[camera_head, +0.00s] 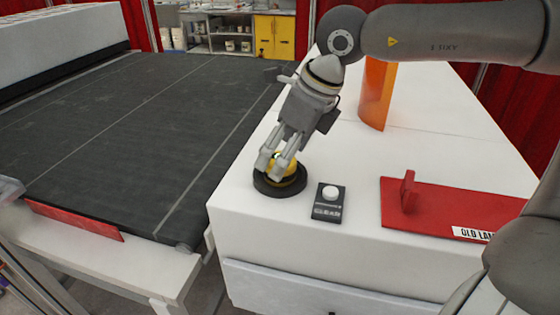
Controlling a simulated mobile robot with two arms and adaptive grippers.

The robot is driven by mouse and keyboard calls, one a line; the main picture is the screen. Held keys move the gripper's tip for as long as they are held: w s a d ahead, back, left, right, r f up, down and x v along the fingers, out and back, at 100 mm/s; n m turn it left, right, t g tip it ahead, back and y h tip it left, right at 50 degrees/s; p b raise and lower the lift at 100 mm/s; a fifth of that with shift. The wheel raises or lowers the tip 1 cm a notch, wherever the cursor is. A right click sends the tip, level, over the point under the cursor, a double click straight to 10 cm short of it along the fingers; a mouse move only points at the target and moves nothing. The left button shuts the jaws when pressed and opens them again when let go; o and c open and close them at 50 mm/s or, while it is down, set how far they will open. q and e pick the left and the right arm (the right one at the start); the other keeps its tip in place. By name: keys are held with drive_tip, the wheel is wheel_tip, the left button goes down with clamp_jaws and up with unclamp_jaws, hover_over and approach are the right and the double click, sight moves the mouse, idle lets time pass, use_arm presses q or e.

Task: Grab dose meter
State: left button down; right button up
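A round yellow device on a wide black disc base (279,188), which I take for the dose meter, sits on the white cabinet top near its left edge. My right gripper (272,165) points down over it from above, its two fingertips in front of and against or very near the yellow part. The fingers hide some of the yellow top. I cannot tell whether they grip it or only overlap it in this view. The black base appears to rest flat on the cabinet. My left gripper is not in view.
A black box with a white button, marked CLEAR (328,201), stands just right of the device. A red plate with an upright handle (430,207) lies farther right. An orange curved panel (377,95) stands behind. A dark conveyor belt (120,130) runs along the left.

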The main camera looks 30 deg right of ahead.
drive_tip(key=shift+x, duration=1.15)
drive_tip(key=c, duration=1.2)
